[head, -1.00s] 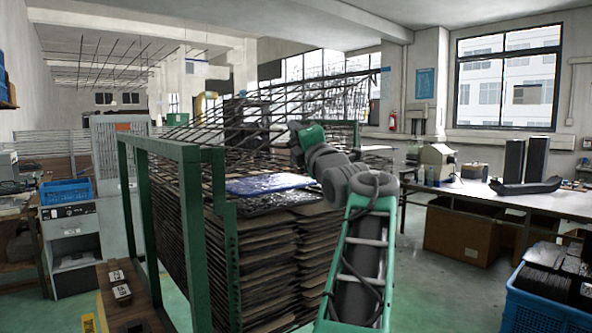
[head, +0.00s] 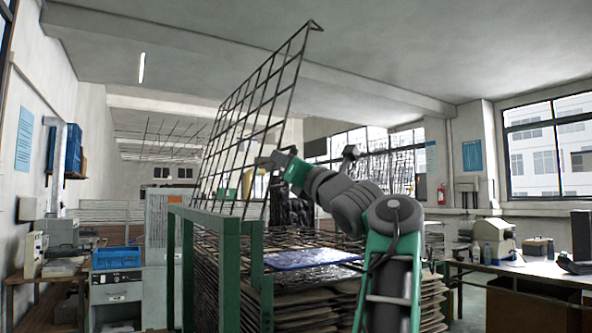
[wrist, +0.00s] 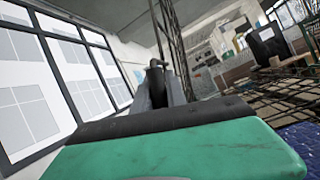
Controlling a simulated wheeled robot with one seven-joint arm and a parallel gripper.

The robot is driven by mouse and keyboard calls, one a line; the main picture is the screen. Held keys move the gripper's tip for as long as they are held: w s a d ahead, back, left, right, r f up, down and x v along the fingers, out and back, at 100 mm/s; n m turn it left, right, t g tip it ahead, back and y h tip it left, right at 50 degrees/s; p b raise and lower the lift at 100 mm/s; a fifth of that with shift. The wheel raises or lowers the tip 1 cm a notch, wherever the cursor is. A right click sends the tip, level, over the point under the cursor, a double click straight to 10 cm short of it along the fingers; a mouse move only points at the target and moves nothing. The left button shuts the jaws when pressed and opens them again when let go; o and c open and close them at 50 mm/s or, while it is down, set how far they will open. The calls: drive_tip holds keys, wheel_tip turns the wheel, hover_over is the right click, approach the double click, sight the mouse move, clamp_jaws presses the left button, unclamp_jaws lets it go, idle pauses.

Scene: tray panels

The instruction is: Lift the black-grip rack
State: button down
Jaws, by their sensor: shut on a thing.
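The wire rack (head: 262,98) is a dark grid panel standing steeply tilted above the green frame (head: 228,250) in the head view. My gripper (head: 268,160) is at the rack's right edge, partway up. In the wrist view my gripper (wrist: 156,78) is shut on a small dark piece (wrist: 155,63) between its fingertips, which appears to be the rack's grip. The rack's wires (wrist: 172,35) run up just beyond the fingers. The exact contact is too small to tell.
Under the rack, several stacked trays (head: 315,300) fill the green frame, with a blue panel (head: 310,258) on top. A workbench (head: 520,275) with machines stands at right. A blue crate (head: 117,259) sits on a cabinet at left.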

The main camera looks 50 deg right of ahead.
drive_tip(key=shift+w+a+r+n+y, duration=0.1)
drive_tip(key=shift+w+a+n+y, duration=0.3)
drive_tip(key=shift+a+n, duration=0.25)
drive_tip(key=c, duration=1.3)
unclamp_jaws()
drive_tip(key=shift+s, duration=0.1)
drive_tip(key=shift+c, duration=0.2)
drive_tip(key=b+v, duration=0.4)
drive_tip(key=v, duration=0.3)
drive_tip(key=shift+s, duration=0.35)
drive_tip(key=shift+s+a+f, duration=0.1)
drive_tip(key=shift+f, duration=0.15)
